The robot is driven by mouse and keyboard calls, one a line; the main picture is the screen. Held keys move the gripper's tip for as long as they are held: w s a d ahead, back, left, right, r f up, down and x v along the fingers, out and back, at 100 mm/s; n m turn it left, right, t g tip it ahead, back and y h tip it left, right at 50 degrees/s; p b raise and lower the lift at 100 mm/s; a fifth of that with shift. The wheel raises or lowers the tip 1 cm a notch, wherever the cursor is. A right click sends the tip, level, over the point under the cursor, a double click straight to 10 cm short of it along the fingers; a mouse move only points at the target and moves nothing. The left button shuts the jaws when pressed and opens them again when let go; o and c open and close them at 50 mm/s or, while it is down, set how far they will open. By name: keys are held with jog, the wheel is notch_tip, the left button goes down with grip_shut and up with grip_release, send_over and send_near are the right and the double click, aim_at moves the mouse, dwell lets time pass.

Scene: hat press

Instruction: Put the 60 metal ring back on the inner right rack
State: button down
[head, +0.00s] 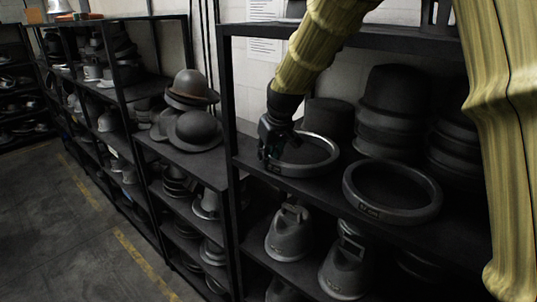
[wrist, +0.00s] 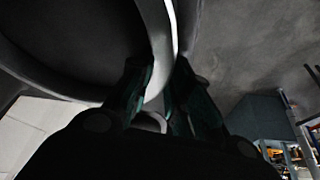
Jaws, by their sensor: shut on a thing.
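My gripper (head: 268,150) is shut on the left side of a grey metal ring (head: 303,170) at the rack's middle shelf (head: 322,193). I cannot tell whether the ring rests on the shelf or is just above it. The wrist view shows the ring's pale rim (wrist: 162,35) between the two fingers (wrist: 157,88). A second metal ring (head: 436,199) lies to the right on the same shelf, near its front edge. Both rings have a small front label that is too small to read surely. The rings look close together but apart.
Dark hat forms (head: 393,95) stand stacked behind the rings. A black rack post (head: 229,110) is left of my gripper, and an upper shelf (head: 400,42) is overhead. Grey metal forms (head: 288,235) fill the shelf below. Hats (head: 195,130) sit on the neighbouring rack; the aisle floor is clear.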

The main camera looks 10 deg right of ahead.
jog(key=c, duration=1.3)
grip_release()
jog(key=shift+w+f, duration=0.1)
jog(key=shift+r, duration=0.25)
jog(key=shift+r, duration=0.2)
jog(key=b+v, duration=0.2)
jog(key=v, duration=0.2)
jog(key=shift+s+d+r+b, duration=0.15)
jog(key=shift+s+b, duration=0.1)
jog(key=shift+b, duration=0.15)
jog(key=shift+s+d+p, duration=0.3)
jog(key=shift+s+d, duration=0.2)
jog(key=shift+s, duration=1.4)
jog(key=shift+s+d+p, duration=0.35)
jog(key=shift+s+d, duration=0.2)
jog(key=shift+s, duration=1.4)
jog(key=shift+s+d+p, duration=0.3)
jog(key=shift+s+d, duration=0.2)
jog(key=shift+s, duration=1.4)
